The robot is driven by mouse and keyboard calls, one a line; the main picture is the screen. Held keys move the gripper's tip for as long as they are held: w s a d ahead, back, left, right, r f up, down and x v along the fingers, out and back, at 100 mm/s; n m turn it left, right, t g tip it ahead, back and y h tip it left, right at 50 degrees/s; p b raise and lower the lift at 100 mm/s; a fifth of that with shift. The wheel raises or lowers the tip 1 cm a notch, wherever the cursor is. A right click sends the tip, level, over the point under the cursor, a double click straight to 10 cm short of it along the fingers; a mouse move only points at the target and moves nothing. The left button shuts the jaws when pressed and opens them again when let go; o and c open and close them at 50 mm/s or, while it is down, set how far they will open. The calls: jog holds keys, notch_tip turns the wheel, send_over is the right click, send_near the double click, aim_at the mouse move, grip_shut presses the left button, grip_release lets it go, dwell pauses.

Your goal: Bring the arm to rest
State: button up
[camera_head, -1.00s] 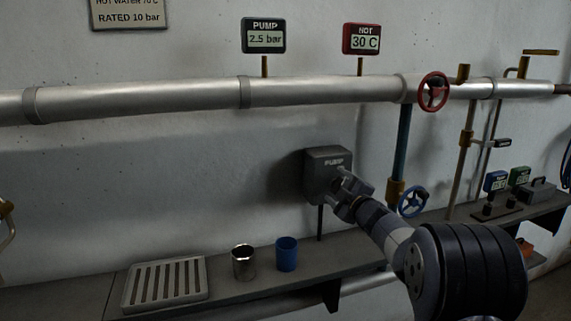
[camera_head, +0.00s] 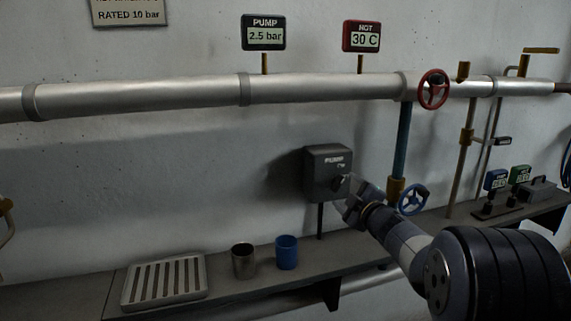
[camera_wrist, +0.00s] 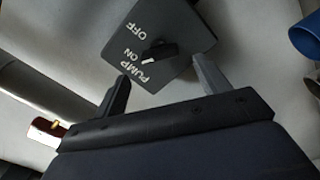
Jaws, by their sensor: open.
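My gripper (camera_head: 347,190) is in front of the lower right of the grey PUMP switch box (camera_head: 322,166) on the wall. In the wrist view my gripper (camera_wrist: 166,84) is open, its two fingers apart with nothing held between them. The switch box (camera_wrist: 158,30) lies beyond the fingertips there, with ON and OFF lettering and a black knob (camera_wrist: 157,53) with a white mark. The fingers look clear of the knob.
A blue valve wheel (camera_head: 412,200) is close beside my arm. A red wheel (camera_head: 433,89) is on the pipe (camera_head: 320,88) above.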

aim_at(340, 183)
jog(key=x, duration=0.5)
jog(key=shift+p, duration=0.3)
jog(key=shift+r+m+p, duration=0.15)
jog(key=shift+m+p, duration=0.35)
jog(key=shift+p, duration=0.15)
jog(key=shift+s+r+m+p, duration=0.1)
jog(key=shift+r+m+p, duration=0.05)
jog(key=shift+m+p, duration=0.75)
jog(key=m+p, duration=0.2)
jog(key=shift+d+m, duration=0.1)
jog(key=shift+m, duration=0.2)
jog(key=m+p, duration=0.3)
jog(key=p, duration=0.1)
jog(key=shift+m+p, duration=0.3)
jog(key=shift+p, duration=0.05)
jog(key=m+p, duration=0.3)
jog(key=p, duration=0.2)
jog(key=shift+d, duration=0.15)
jog(key=b+v, duration=0.3)
jog(key=v, duration=0.5)
jog(key=shift+s, duration=0.3)
jog(key=shift+d, duration=0.2)
